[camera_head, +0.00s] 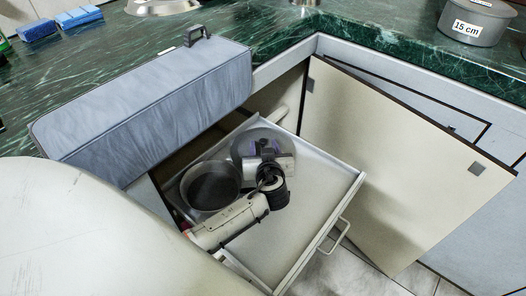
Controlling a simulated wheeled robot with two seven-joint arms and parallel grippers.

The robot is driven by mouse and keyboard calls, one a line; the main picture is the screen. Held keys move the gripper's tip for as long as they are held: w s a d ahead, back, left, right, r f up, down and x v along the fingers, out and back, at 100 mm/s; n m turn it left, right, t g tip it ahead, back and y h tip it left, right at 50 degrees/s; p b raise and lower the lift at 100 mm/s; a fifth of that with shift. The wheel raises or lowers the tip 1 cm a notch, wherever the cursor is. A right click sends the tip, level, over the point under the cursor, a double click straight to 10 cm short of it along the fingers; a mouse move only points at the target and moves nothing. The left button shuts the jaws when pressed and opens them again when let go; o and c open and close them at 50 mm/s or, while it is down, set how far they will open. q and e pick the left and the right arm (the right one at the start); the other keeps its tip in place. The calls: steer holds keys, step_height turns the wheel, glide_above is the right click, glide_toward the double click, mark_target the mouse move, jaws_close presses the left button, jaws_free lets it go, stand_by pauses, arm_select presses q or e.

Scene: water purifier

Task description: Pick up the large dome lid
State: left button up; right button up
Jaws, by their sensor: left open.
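A round, greyish see-through lid (243,146) with a purple tint lies in the back part of an open drawer (318,205). I take it for the large dome lid; its middle and right side are partly hidden by my gripper. My left gripper (263,150) is open over the lid, its arm reaching in from the lower left. I cannot tell whether the fingers touch the lid. The right gripper is not in view.
A dark round pan (212,186) sits left of the lid. A cabinet door (385,165) stands open on the right. A long blue-grey block (150,100) overhangs the drawer's left. A grey pot (475,22) stands on the green counter (345,40). The drawer's right part is bare.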

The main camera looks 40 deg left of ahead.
arm_select(q)
steer(key=shift+w+a+f, duration=0.2)
steer(key=shift+w+a, duration=0.05)
steer(key=shift+w, duration=0.1)
jaws_close()
steer(key=shift+r, duration=0.1)
